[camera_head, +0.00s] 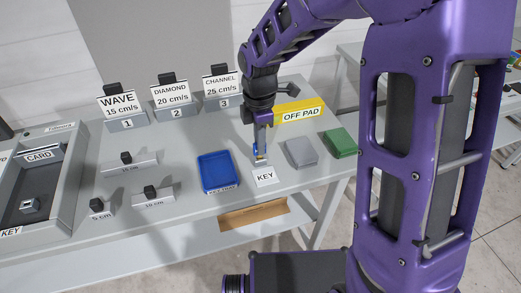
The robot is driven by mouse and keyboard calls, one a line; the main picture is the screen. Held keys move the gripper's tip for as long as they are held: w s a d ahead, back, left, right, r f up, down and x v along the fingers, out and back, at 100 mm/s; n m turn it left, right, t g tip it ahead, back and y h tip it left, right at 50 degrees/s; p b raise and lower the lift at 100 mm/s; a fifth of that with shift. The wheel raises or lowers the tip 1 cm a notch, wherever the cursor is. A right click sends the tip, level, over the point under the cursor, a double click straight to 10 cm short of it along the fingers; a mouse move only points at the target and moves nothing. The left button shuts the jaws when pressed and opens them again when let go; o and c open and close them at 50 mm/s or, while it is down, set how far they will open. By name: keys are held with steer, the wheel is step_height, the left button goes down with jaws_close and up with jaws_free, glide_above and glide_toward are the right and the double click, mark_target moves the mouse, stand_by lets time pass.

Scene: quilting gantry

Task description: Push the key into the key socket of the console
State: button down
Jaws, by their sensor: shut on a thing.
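My gripper (260,153) points down over the table, just behind the white KEY label (264,177). It is shut on the key (261,161), a small piece with blue and pale parts that is mostly hidden between the fingers. I cannot tell whether the key touches the table. The console (78,190) is the grey tray-like unit at the far left. Its key socket (30,206) is a small square block with a dark hole, near the front KEY label. The gripper is far to the right of the socket.
A blue tray (217,187) stands left of the gripper. Grey (301,153) and green (340,143) blocks and the yellow OFF PAD (299,106) lie to the right. WAVE, DIAMOND and CHANNEL stands (174,112) line the back. Small black-knobbed blocks (151,197) sit between tray and console.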

steer(key=shift+r+p, duration=0.9)
steer(key=shift+r, duration=0.2)
